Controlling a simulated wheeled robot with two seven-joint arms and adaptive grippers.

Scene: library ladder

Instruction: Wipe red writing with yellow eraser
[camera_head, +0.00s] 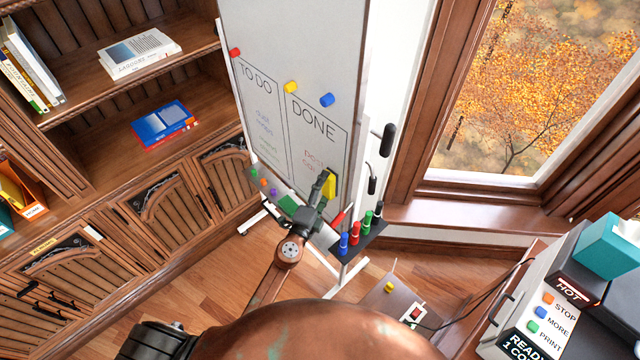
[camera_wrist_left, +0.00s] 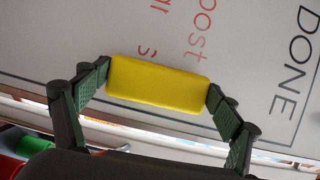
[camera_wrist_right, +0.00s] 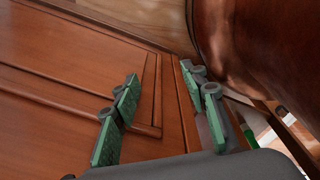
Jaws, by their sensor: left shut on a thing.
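The whiteboard (camera_head: 285,45) stands upright with a TO DO box on the left and a DONE box on the right. Red writing (camera_head: 312,160) shows in the DONE box; in the left wrist view the red writing (camera_wrist_left: 198,35) reads "post" with part of another line beside it. My left gripper (camera_head: 324,187) is shut on the yellow eraser (camera_head: 331,185), held by its two ends. In the left wrist view the eraser (camera_wrist_left: 158,85) lies at the board beside the red letters and hides part of them. My right gripper (camera_wrist_right: 160,95) is open and empty, near brown wooden panelling.
A tray (camera_head: 365,240) with several coloured markers sticks out at the board's lower right. Coloured magnets sit on the board. A bookcase (camera_head: 95,150) stands left, a window (camera_head: 540,90) right.

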